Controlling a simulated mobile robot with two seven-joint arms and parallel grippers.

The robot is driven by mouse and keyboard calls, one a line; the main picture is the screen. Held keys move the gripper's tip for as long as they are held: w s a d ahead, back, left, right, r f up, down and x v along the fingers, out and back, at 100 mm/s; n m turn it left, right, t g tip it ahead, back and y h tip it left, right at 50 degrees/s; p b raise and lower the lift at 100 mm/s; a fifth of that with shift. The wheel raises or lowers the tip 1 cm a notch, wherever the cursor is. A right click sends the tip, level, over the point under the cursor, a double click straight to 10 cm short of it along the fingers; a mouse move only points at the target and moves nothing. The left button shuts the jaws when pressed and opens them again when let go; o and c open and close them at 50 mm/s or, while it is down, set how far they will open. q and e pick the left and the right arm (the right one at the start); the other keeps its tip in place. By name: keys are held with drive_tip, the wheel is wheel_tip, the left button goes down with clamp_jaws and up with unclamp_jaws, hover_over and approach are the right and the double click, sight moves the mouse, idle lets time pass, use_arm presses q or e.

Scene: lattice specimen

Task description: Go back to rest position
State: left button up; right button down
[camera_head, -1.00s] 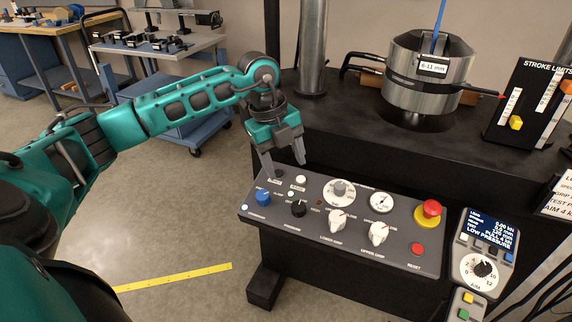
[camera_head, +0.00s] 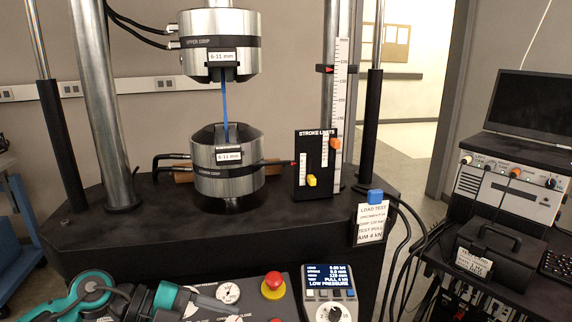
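My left gripper (camera_head: 222,308) is at the bottom left, low over the dark control panel of the testing machine, and seen nearly edge-on. Its grey fingers point right, close to the gauge (camera_head: 228,293). The gap between the fingers cannot be made out, and no held object shows. My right gripper is not in view. A blue strip specimen (camera_head: 225,112) stands upright between the steel upper grip (camera_head: 219,45) and lower grip (camera_head: 227,172).
The red emergency button (camera_head: 273,286) and a handheld controller (camera_head: 330,290) reading "LOW PRESSURE" are at the bottom centre. The stroke limits board (camera_head: 315,165) stands right of the lower grip. A cart with a laptop (camera_head: 530,105) and black case (camera_head: 490,250) is at the right.

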use_arm(q)
drive_tip(key=d+r+n+t+h, duration=0.2)
drive_tip(key=d+n+t+h, duration=0.2)
drive_tip(key=d+t, duration=0.1)
drive_tip(key=s+a+f+n+t+y, duration=0.2)
drive_tip(key=a+f+n+t+y, duration=0.25)
drive_tip(key=f+n+y, duration=0.35)
drive_tip(key=s+a+f+n+t+y, duration=0.35)
drive_tip(key=a+f+n+y, duration=0.2)
drive_tip(key=n, duration=0.45)
drive_tip(key=s+f+n+g+y, duration=0.1)
drive_tip(key=s+f+n+g, duration=0.1)
drive_tip(key=s+f, duration=0.4)
wheel_tip(320, 180, down, 2)
drive_tip(key=shift+s+a+f+g, duration=0.25)
drive_tip(key=shift+s+g, duration=0.15)
drive_tip(key=shift+g, duration=0.5)
drive_tip(key=shift+r, duration=0.1)
